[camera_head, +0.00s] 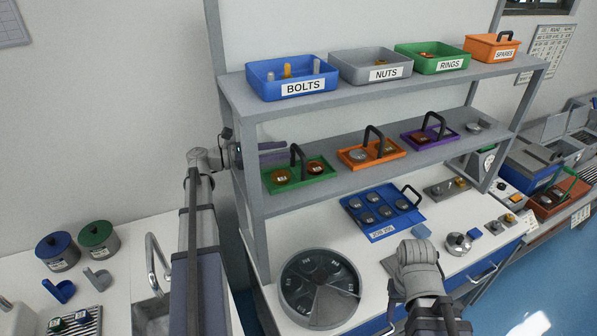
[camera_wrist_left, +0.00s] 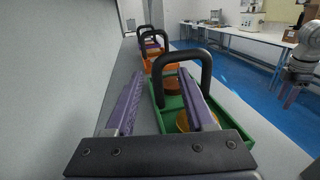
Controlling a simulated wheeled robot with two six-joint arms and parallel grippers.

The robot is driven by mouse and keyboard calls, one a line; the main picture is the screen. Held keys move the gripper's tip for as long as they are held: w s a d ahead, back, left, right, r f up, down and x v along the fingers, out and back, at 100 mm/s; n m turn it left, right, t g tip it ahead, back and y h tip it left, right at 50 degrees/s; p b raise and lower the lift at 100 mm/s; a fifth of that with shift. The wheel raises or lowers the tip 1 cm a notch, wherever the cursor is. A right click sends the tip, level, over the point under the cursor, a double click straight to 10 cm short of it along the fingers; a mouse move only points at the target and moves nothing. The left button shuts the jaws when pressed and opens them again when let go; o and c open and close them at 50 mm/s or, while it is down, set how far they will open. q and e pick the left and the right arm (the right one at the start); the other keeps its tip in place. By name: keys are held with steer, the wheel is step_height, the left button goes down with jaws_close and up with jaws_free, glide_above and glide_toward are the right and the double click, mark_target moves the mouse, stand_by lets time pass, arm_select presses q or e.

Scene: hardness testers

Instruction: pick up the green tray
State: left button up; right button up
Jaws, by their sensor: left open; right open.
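The green tray (camera_head: 305,181) with a black arched handle (camera_head: 296,158) sits at the left end of the middle shelf, holding two round pieces. It also shows in the left wrist view (camera_wrist_left: 240,135). My left gripper (camera_head: 272,151) is open with purple fingers, at the tray's left end near handle height. In the left wrist view, the right finger is over the tray and overlaps the handle; the left finger is over the shelf beside it. I cannot tell if they touch the handle. My right gripper shows only at the right edge of the left wrist view (camera_wrist_left: 291,97), away from the tray.
An orange tray (camera_head: 388,159) and a purple tray (camera_head: 443,141) with handles stand further right on the same shelf. Labelled bins, including a green RINGS bin (camera_head: 433,66), line the shelf above. A shelf post (camera_head: 254,200) stands close to my left arm.

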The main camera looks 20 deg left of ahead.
mark_target(292, 165)
arm_select(q)
steer(key=x, duration=0.4)
steer(key=shift+w+d+f, duration=0.1)
steer(key=shift+w+f, duration=0.1)
steer(key=shift+w, duration=0.1)
steer(key=shift+s+a, duration=0.1)
steer(key=shift+a, duration=0.15)
steer(key=shift+d, duration=0.1)
steer(key=shift+c, duration=1.4)
jaws_close()
steer(key=shift+r, duration=0.1)
